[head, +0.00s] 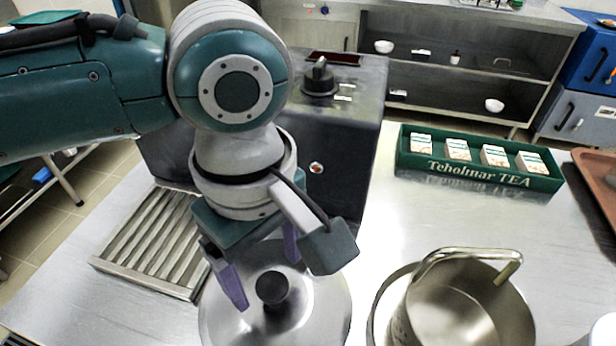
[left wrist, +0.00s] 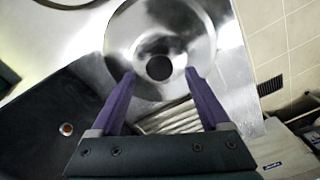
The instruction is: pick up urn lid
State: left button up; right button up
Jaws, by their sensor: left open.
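The urn lid (head: 325,309) is a round, shiny steel lid with a black knob (head: 272,288), low in the middle of the head view. In the left wrist view the lid (left wrist: 194,28) is near the top centre, with its knob (left wrist: 159,68) between the finger ends. My left gripper (head: 266,281) is open, its two purple fingers pointing down over the lid, one on each side of the knob. In the left wrist view the gripper (left wrist: 160,74) holds nothing. I cannot tell whether the fingers touch the knob. My right gripper is not in view.
A steel pot (head: 522,318) with a handled vessel (head: 466,300) in it stands right of the lid. A slatted metal rack (head: 150,240) lies left. A dark appliance (head: 345,165) stands behind. A green tea box (head: 480,172) and brown tray (head: 597,185) are farther right.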

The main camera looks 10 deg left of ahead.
aim_at(271, 285)
pick_arm(q)
notch_tip(271, 285, down, 4)
jog(key=shift+s+d+r+b, duration=0.1)
jog(key=shift+d+b, duration=0.05)
jog(key=shift+b, duration=0.15)
grip_shut()
dwell(0.4)
